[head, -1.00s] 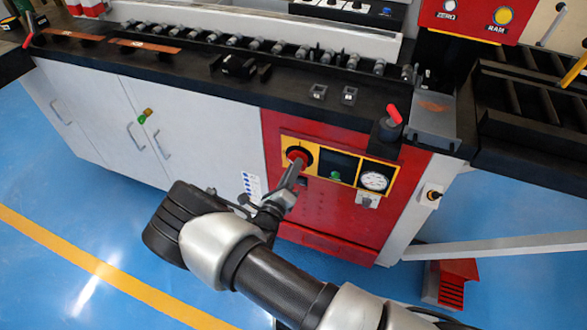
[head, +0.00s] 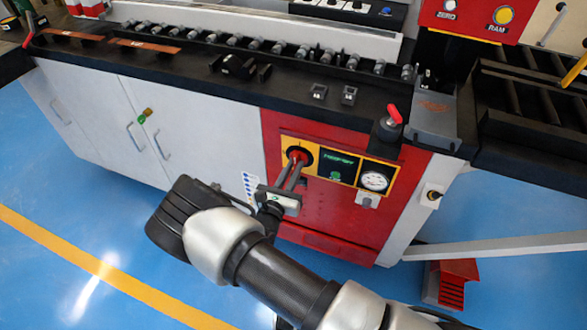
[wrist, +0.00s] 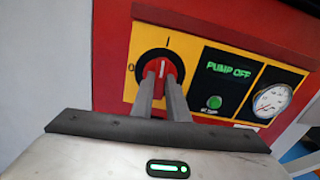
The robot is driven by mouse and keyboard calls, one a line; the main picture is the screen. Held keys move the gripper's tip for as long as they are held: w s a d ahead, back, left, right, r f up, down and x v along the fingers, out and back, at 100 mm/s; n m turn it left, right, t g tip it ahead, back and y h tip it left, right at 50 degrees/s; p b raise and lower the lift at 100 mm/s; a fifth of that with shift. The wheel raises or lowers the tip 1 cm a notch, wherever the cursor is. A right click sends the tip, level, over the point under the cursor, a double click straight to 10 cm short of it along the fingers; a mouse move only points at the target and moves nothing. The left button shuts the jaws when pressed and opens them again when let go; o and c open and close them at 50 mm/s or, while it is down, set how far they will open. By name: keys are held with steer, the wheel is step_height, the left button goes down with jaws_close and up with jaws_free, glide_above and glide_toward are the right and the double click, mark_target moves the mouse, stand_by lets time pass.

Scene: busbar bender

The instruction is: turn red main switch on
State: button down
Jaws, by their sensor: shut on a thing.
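The red main switch (head: 297,154) is a rotary knob on a black disc, on the yellow strip of the red cabinet front. In the wrist view its red knob (wrist: 165,66) has a white line standing nearly upright, towards the "I" mark at the top; the "0" mark is at the left. My gripper (head: 293,169) is shut on the knob, with one finger on each side; its fingers (wrist: 161,88) cover the knob's lower part in the wrist view. The display (wrist: 229,68) right of the switch is lit and reads "PUMP OFF".
A green button (wrist: 214,102) and a round gauge (wrist: 271,101) sit right of the switch. A red-topped lever (head: 392,118) stands on the black worktop (head: 290,108) above. White cabinet doors (head: 190,125) lie to the left.

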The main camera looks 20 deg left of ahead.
steer(key=shift+m, duration=0.6)
steer(key=c, duration=1.7)
jaws_free()
steer(key=s, duration=0.5)
steer(key=s+a, duration=0.1)
steer(key=s, duration=1.1)
steer(key=shift+s+a+p, duration=0.2)
steer(key=shift+s+p, duration=0.05)
steer(key=shift+p, duration=0.15)
